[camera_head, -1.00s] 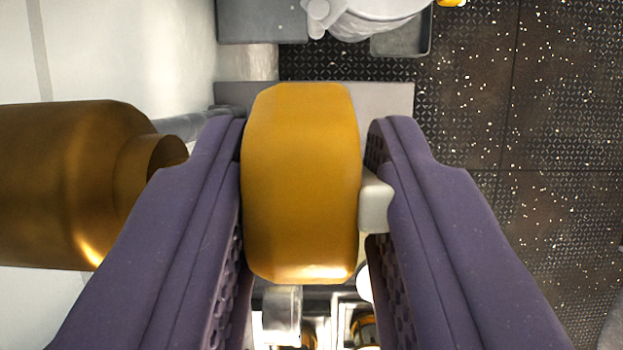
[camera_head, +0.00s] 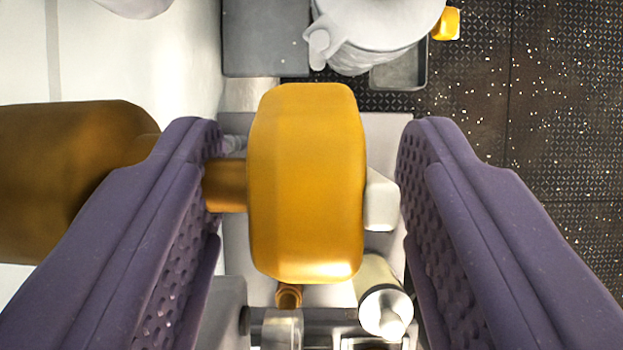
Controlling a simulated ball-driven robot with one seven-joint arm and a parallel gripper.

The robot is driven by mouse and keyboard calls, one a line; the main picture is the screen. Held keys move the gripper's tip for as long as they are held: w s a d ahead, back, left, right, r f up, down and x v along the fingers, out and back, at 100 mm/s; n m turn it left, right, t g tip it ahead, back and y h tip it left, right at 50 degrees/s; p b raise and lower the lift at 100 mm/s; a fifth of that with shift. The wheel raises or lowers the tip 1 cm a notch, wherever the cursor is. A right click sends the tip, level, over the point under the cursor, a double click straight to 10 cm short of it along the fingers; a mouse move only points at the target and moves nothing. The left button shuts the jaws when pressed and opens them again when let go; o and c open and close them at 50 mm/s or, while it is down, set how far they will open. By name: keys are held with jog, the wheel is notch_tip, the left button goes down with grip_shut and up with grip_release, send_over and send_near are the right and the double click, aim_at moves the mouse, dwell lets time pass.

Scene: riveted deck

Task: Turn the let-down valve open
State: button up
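The let-down valve appears to be the yellow-orange rounded knob (camera_head: 306,185) in the middle of the view. A short orange stem (camera_head: 225,186) joins it on the left, towards a large brass-coloured body (camera_head: 70,180). A small pale block (camera_head: 381,201) sits on the knob's right side. My gripper (camera_head: 310,140) is open, with one purple finger on each side of the knob. Gaps show between the knob and both fingers, so it is not held. The left finger hides part of the join between stem and brass body.
A grey-white lidded vessel (camera_head: 375,25) stands at the top beside a grey tray (camera_head: 400,72) and a grey block (camera_head: 265,38). A pale cylinder (camera_head: 383,300) and metal fittings (camera_head: 283,328) lie below the knob. The patterned deck (camera_head: 560,90) at right looks open.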

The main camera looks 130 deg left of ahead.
jog(key=shift+r, duration=0.1)
jog(key=p+v, duration=0.2)
jog(key=v, duration=0.5)
jog(key=shift+s+a+r, duration=0.15)
jog(key=shift+r, duration=0.1)
